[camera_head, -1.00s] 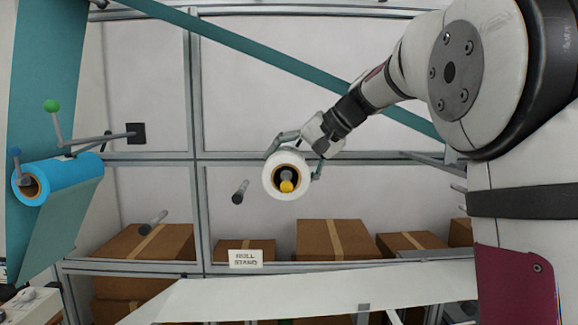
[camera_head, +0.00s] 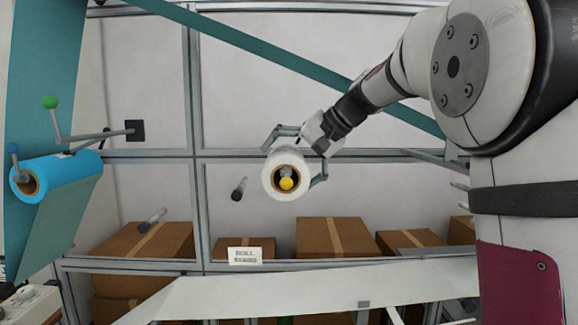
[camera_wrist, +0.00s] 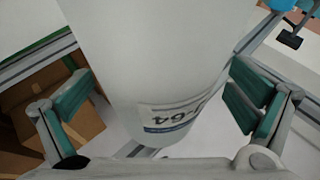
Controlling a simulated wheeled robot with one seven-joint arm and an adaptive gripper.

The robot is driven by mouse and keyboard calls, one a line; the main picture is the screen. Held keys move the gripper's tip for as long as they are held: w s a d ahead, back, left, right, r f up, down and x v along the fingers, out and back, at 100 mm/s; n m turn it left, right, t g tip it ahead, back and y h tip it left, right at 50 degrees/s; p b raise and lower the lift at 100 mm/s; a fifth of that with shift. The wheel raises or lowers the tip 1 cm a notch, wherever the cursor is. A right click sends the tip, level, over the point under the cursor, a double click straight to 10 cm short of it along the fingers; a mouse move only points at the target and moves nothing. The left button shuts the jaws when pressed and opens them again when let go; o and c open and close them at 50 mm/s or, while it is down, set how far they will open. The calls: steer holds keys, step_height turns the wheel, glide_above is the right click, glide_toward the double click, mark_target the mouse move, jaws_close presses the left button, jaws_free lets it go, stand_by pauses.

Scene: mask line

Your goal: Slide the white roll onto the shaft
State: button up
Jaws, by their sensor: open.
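The white roll (camera_head: 286,173) is at the middle of the head view, its open core facing the camera. A shaft with a yellow tip (camera_head: 287,184) shows inside the core, so the roll sits around it. How far the shaft reaches through the roll is hidden. My gripper (camera_head: 294,163) is open, with its fingers on either side of the roll. In the wrist view the roll (camera_wrist: 150,60), with a printed label, stands between the spread green-padded fingers of my gripper (camera_wrist: 160,97). Gaps show between both pads and the roll.
A blue roll (camera_head: 68,180) sits on a holder with green- and blue-knobbed levers at left. Two bare grey pegs (camera_head: 239,188) (camera_head: 153,220) stick out nearby. A roll stand sign (camera_head: 245,255) and cardboard boxes (camera_head: 334,239) are below. A teal strip (camera_head: 270,58) crosses above.

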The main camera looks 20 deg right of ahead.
steer(key=v, duration=1.2)
steer(key=shift+s+d, duration=0.1)
